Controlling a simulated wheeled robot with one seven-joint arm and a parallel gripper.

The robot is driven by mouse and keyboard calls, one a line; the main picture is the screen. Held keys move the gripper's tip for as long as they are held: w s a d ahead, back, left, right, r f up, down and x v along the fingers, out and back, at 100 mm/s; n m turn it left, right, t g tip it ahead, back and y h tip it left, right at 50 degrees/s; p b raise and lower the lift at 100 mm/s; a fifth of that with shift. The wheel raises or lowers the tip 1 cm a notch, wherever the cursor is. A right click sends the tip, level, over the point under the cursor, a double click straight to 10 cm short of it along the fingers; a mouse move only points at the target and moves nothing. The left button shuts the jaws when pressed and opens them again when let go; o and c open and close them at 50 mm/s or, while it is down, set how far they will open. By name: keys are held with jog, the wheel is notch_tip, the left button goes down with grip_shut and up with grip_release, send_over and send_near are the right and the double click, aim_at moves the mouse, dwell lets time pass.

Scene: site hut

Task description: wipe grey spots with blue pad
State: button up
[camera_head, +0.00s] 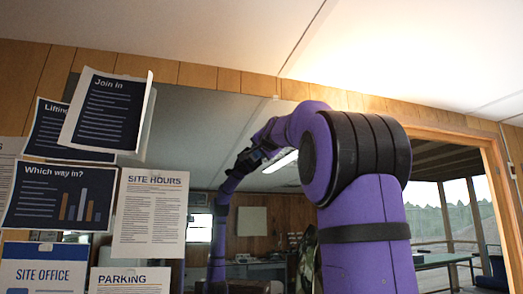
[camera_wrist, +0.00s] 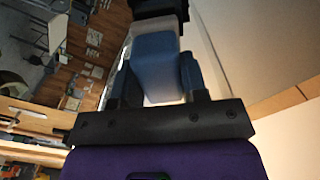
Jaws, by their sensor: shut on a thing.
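My gripper (camera_wrist: 158,70) is shut on a blue pad (camera_wrist: 156,52) in the wrist view, with a finger on either side of it. The pad's far end lies close to a mirror (camera_wrist: 60,80); I cannot tell whether it touches. In the head view my gripper (camera_head: 257,153) is a small dark shape at the upper middle of the mirror (camera_head: 200,100), and a purple reflection of my arm runs down from it. The pad is not clear there. No grey spots can be made out in either view; my arm hides part of the mirror.
Printed sheets, such as the Join In sheet (camera_head: 104,108) and the Site Hours sheet (camera_head: 150,215), overlap the mirror's left side. A wood-panelled wall (camera_head: 200,76) runs above it. A wooden-framed opening (camera_head: 495,190) is at right, with a table (camera_head: 440,260) beyond.

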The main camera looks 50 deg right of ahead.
jog(key=shift+w+d, duration=0.2)
jog(key=shift+w, duration=0.1)
jog(key=shift+d, duration=0.1)
jog(key=shift+s+d, duration=0.55)
jog(key=shift+d, duration=0.2)
jog(key=shift+s+d, duration=0.55)
jog(key=shift+d, duration=0.15)
jog(key=s+d, duration=0.8)
jog(key=d, duration=0.5)
jog(key=shift+d, duration=0.2)
dwell(0.6)
jog(key=shift+w+a+f, duration=0.1)
jog(key=shift+w+a, duration=0.7)
jog(key=shift+a, duration=0.4)
jog(key=shift+w+a, duration=0.75)
jog(key=shift+a, duration=0.35)
jog(key=shift+w+a, duration=0.7)
jog(key=shift+a, duration=0.4)
